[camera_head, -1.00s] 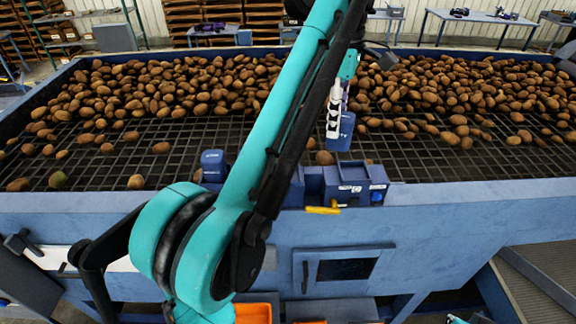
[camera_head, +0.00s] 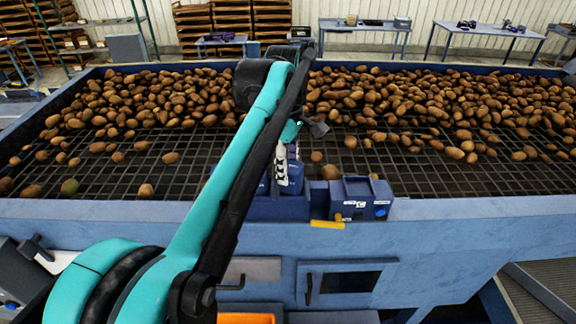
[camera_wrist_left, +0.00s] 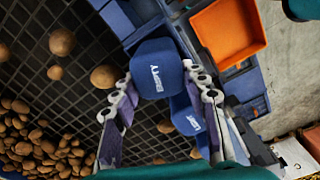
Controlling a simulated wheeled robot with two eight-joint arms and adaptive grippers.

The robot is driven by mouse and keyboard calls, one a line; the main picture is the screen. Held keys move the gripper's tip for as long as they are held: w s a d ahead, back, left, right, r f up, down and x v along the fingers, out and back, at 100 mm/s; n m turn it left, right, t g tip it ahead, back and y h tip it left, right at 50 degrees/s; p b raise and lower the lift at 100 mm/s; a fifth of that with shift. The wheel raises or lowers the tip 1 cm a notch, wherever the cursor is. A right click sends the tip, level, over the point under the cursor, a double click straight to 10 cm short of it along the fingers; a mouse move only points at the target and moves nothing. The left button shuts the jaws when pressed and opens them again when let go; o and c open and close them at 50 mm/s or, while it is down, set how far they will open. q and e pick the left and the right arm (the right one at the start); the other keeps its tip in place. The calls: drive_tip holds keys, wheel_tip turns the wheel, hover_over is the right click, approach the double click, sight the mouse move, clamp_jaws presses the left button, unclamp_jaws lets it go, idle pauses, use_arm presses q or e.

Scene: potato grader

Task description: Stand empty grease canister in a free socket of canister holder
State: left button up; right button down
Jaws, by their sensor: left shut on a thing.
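The empty grease canister (camera_wrist_left: 155,72) is blue with a white EMPTY label. My left gripper (camera_wrist_left: 158,80) is shut on it, with one finger on each side. In the head view the canister (camera_head: 291,180) hangs below my left gripper (camera_head: 282,155), close above or at the blue canister holder (camera_head: 278,208). Whether it touches the holder cannot be told. A second blue labelled canister (camera_wrist_left: 187,115) shows beside the right-hand finger in the wrist view. My arm hides the holder's left part in the head view. My right gripper is not in view.
A blue box (camera_head: 362,198) with a yellow handle (camera_head: 327,224) stands right of the holder on the grader's front edge. Potatoes (camera_head: 420,100) cover the grid (camera_head: 440,180) behind. An orange tray (camera_wrist_left: 228,30) lies below the edge.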

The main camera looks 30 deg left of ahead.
use_arm(q)
drive_tip(key=shift+f, duration=0.4)
drive_tip(key=shift+f, duration=0.15)
drive_tip(key=o, duration=1.2)
drive_tip(key=shift+r, duration=0.3)
wheel_tip(320, 180, up, 12)
drive_tip(key=b, duration=0.2)
drive_tip(key=s+d+f+m+t, duration=0.2)
drive_tip(key=f+m, duration=0.4)
drive_tip(key=f, duration=0.3)
drive_tip(key=s+d+f+m+t, duration=0.2)
drive_tip(key=s+d+f+m, duration=0.3)
drive_tip(key=f, duration=0.5)
drive_tip(key=s+d+f+m+t, duration=0.3)
drive_tip(key=d+f+m, duration=0.1)
drive_tip(key=f+m, duration=0.4)
drive_tip(key=shift+s+d+f+m+p, duration=0.15)
drive_tip(key=shift+s+d+f+m, duration=0.05)
drive_tip(key=shift+f, duration=0.45)
drive_tip(key=shift+s+d+f+m+p, duration=0.15)
drive_tip(key=shift+s+d+f+m, duration=0.05)
drive_tip(key=shift+f, duration=0.4)
